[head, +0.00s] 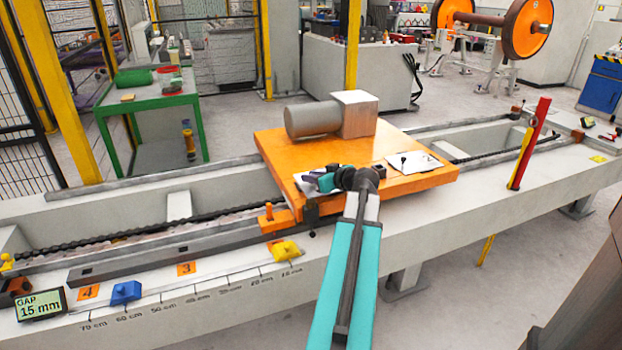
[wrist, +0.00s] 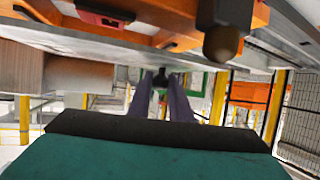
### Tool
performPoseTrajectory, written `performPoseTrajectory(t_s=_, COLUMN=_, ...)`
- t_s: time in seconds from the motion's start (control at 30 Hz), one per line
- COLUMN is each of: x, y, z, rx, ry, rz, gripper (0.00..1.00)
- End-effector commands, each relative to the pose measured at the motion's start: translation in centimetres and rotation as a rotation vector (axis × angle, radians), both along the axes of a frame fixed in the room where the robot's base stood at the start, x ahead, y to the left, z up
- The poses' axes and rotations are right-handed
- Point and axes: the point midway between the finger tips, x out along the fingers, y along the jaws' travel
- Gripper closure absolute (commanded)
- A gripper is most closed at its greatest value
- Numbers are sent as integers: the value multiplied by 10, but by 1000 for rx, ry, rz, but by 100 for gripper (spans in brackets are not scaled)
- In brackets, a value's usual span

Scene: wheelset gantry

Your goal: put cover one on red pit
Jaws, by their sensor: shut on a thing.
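A thin white plate (head: 306,184), likely one cover, is at the near left of the orange carriage top (head: 285,150). My gripper (head: 322,179) is at this plate and partly hides it. In the wrist view the purple fingers of my gripper (wrist: 162,95) are shut on a small dark knob (wrist: 160,79). A second white plate (head: 414,163) with a small black knob lies on the carriage at the right. I cannot tell which plate is cover one. A dark red part (wrist: 105,17) shows in orange at the top of the wrist view; I cannot tell if it is the red pit.
A grey cylinder (head: 312,120) and a pale block (head: 354,113) stand at the carriage's back. A red and yellow post (head: 529,145) rises at the right. A yellow piece (head: 285,250) and a blue piece (head: 126,292) sit along the front beam. The carriage middle is clear.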

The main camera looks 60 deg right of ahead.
Motion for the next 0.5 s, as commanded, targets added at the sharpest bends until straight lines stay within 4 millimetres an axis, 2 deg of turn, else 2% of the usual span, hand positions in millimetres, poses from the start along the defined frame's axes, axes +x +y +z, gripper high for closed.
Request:
performPoseTrajectory(t_s=0.03, x=4, y=-7, z=0, rx=0, ry=-1, rz=0, gripper=100)
performPoseTrajectory(t_s=0.5, x=32, y=-46, z=-5, rx=0, ry=0, rz=1, gripper=100)
